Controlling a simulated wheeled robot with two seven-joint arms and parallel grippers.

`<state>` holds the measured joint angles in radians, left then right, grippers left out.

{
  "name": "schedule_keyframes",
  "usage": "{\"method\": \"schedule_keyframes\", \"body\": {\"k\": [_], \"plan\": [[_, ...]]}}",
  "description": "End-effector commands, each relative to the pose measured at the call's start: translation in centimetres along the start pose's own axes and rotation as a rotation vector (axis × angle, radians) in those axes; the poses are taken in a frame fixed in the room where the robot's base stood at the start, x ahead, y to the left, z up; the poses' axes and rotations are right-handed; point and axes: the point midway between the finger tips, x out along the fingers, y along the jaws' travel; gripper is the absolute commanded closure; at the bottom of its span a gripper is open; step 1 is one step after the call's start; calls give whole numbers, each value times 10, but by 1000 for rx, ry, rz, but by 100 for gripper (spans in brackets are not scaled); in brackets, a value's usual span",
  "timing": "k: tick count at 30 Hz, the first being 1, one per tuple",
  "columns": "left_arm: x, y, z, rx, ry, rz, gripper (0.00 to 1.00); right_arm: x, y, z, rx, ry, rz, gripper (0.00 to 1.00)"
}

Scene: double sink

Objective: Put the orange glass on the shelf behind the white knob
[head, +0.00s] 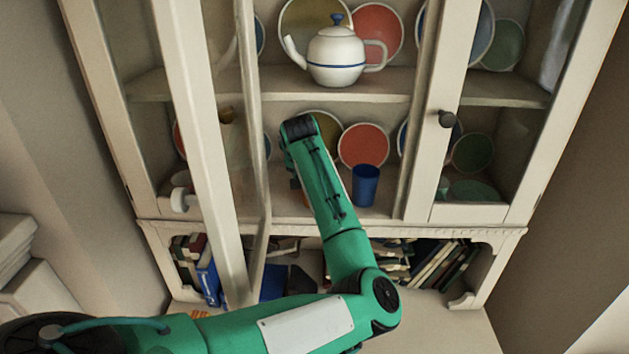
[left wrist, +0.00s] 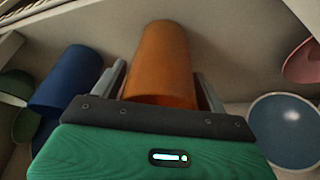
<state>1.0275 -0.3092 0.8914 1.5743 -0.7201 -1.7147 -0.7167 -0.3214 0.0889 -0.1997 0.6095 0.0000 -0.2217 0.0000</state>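The orange glass (left wrist: 162,65) is between the two fingers of my left gripper (left wrist: 160,70) in the left wrist view. The fingers are on either side of it, with a narrow gap at the left finger. In the head view my arm hides nearly all of the glass; a small orange sliver (head: 295,184) shows on the lower shelf. My right gripper is not in view.
A blue cup (head: 365,186) stands right of my arm; it also shows in the left wrist view (left wrist: 68,80). Plates lean at the back. The left glass door (head: 220,180) stands swung outward beside my arm. A teapot (head: 336,55) sits on the shelf above.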

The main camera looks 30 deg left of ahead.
Motion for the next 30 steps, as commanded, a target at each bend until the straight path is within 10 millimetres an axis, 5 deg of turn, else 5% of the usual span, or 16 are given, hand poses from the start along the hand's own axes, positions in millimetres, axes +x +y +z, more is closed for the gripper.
{"method": "schedule_keyframes", "body": {"k": [9,14,30], "plan": [[-1,0,-1,1,1,1,14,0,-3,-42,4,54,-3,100],[-10,0,-4,1,4,1,14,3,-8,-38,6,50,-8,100],[-114,1,-4,0,5,2,14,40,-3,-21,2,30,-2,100]]}}
